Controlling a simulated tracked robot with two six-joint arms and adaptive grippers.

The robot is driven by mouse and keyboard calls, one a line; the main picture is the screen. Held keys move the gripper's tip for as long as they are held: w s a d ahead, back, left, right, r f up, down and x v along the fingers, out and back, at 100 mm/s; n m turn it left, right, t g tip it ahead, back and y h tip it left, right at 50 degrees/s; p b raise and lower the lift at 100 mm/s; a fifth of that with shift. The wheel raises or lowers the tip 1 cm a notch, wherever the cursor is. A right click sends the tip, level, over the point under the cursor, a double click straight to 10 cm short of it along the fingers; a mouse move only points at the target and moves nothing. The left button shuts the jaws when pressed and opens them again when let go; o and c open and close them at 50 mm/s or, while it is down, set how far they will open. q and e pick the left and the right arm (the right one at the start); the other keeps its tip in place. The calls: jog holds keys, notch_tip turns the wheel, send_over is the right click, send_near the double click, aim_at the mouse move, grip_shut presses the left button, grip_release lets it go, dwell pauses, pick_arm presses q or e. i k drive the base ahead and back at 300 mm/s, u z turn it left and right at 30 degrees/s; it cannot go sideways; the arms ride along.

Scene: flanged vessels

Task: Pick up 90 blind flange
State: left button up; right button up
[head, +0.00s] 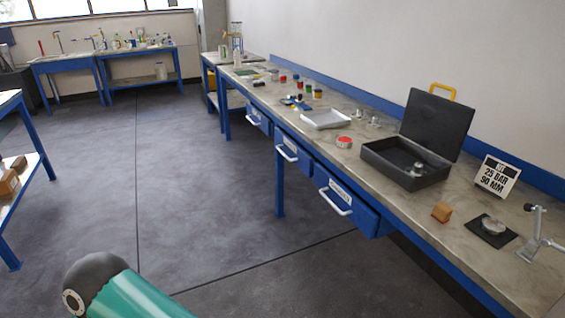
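A round metal disc (493,226), which looks like a flange, lies on a dark square mat (480,238) at the right end of the long bench. Another small metal flanged part (418,168) sits in the open black case (372,160). Smaller metal pieces (358,114) stand farther back. I cannot tell from markings which part is the 90 blind flange. Neither of my grippers is in view; a green and black arm link of mine shows at the bottom left.
A wooden block (441,212) and a metal clamp stand (533,240) flank the mat. A white tray (326,119) and a red-topped round item (344,142) lie farther along the bench. Blue drawers (345,200) jut from its front. The grey floor (200,190) is clear.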

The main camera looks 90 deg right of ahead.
aim_at(416, 171)
jog(key=i, duration=0.65)
jog(key=z, duration=3.3)
jog(key=k, duration=0.35)
jog(key=z, duration=0.45)
jog(key=i, duration=1.2)
jog(key=u, duration=0.25)
